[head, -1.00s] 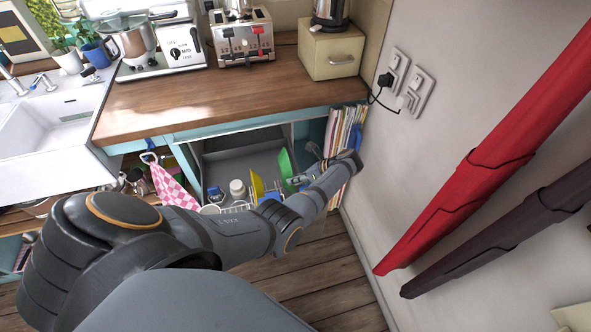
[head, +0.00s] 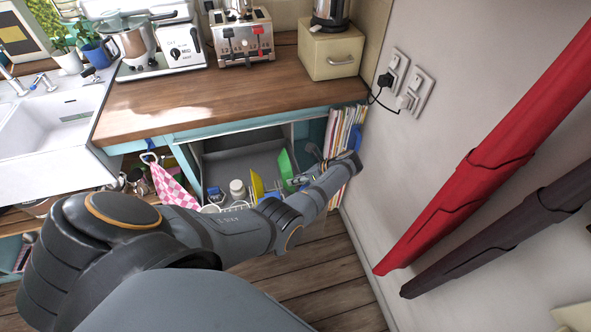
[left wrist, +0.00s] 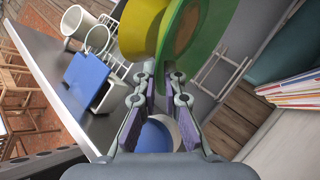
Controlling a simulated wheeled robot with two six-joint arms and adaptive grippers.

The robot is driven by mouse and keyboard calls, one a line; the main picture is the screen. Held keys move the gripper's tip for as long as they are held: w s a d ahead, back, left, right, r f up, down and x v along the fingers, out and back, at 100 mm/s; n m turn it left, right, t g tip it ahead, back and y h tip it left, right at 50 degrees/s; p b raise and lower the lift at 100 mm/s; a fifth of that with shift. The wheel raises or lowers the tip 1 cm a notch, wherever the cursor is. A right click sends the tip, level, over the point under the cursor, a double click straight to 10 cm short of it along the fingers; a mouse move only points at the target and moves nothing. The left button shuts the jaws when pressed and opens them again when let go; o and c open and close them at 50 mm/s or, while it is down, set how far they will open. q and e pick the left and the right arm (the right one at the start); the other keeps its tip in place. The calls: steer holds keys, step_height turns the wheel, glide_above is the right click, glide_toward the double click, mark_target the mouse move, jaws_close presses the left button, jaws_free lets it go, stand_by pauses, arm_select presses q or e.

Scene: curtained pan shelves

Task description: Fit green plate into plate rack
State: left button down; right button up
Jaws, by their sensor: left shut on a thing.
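The green plate (head: 285,163) stands on edge in the open lower cabinet, and it fills the upper middle of the left wrist view (left wrist: 208,28). My left gripper (head: 299,181) is shut on the plate's near edge; its fingertips also show in the left wrist view (left wrist: 163,74). A yellow plate (left wrist: 138,30) stands close beside the green one, on its left; it also shows in the head view (head: 257,187). The white wire plate rack (left wrist: 232,72) shows around the plates. Whether the green plate sits in a slot is hidden. My right gripper is out of view.
A blue flat item (left wrist: 86,84) and a white cup (left wrist: 76,22) are left of the plates. A round blue item (left wrist: 155,136) shows below my fingers. Upright books (head: 345,137) stand at the cabinet's right, near the wall. The wooden counter (head: 220,100) overhangs the cabinet.

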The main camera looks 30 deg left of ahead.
arm_select(q)
steer(key=shift+f+b, duration=0.75)
steer(key=shift+f, duration=0.25)
steer(key=shift+r, duration=0.15)
steer(key=shift+r+p, duration=0.75)
steer(key=shift+p, duration=0.35)
steer(key=shift+p, duration=0.5)
stand_by(0.5)
steer(key=shift+f+b, duration=0.8)
steer(key=shift+f, duration=0.1)
steer(key=c, duration=1.4)
jaws_free()
steer(key=shift+d, duration=0.1)
steer(key=v, duration=1.2)
